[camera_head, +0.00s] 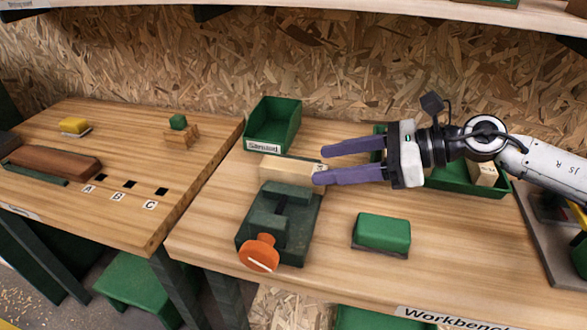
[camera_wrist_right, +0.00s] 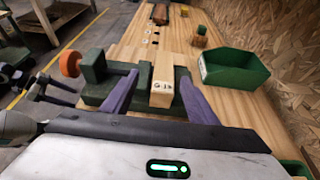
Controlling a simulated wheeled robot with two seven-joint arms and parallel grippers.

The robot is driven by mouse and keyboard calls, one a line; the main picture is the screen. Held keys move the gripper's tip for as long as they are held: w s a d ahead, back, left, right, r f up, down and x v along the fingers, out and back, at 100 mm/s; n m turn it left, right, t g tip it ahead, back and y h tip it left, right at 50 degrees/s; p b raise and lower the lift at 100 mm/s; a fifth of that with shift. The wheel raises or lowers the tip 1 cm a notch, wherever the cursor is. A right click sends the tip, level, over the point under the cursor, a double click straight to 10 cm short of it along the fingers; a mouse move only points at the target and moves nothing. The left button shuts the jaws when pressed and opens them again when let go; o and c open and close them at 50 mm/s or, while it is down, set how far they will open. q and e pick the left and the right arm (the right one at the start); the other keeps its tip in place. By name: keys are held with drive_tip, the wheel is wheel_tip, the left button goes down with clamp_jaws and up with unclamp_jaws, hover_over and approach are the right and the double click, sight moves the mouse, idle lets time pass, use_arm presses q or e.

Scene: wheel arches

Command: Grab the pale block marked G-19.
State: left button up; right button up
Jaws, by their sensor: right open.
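The pale block marked G-19 (camera_head: 287,172) lies at the rear end of the dark green vise (camera_head: 280,222) on the workbench. In the right wrist view the block (camera_wrist_right: 162,82) shows its G-19 label on the end facing me. My right gripper (camera_head: 321,164) is open, with its two purple fingers pointing left at the labelled end. In the wrist view the fingers lie on either side of the block. I cannot tell whether they touch it, or whether the vise grips it.
A labelled green bin (camera_head: 273,125) stands behind the block. Another green bin under my right arm holds a pale block (camera_head: 484,173). A green block-shaped item (camera_head: 382,232) sits near the bench front. The vise has an orange knob (camera_head: 259,253). Bare bench lies between them.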

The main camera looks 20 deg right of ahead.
sight(304, 167)
drive_tip(key=p+x, duration=0.1)
drive_tip(key=x, duration=0.3)
drive_tip(key=shift+w+f+p, duration=0.15)
drive_tip(key=shift+w+p, duration=0.2)
drive_tip(key=shift+w, duration=0.1)
drive_tip(key=shift+w+a+f, duration=0.15)
drive_tip(key=shift+f, duration=0.1)
use_arm(q)
drive_tip(key=shift+w+a+r, duration=0.2)
drive_tip(key=shift+w+r, duration=0.05)
drive_tip(key=shift+r, duration=0.2)
drive_tip(key=shift+w+a+r, duration=0.15)
drive_tip(key=shift+w+r, duration=0.1)
drive_tip(key=shift+r, duration=0.15)
use_arm(e)
drive_tip(key=shift+c, duration=0.4)
drive_tip(key=c, duration=1.1)
use_arm(q)
drive_tip(key=shift+s+f, duration=0.2)
drive_tip(key=shift+s, duration=0.1)
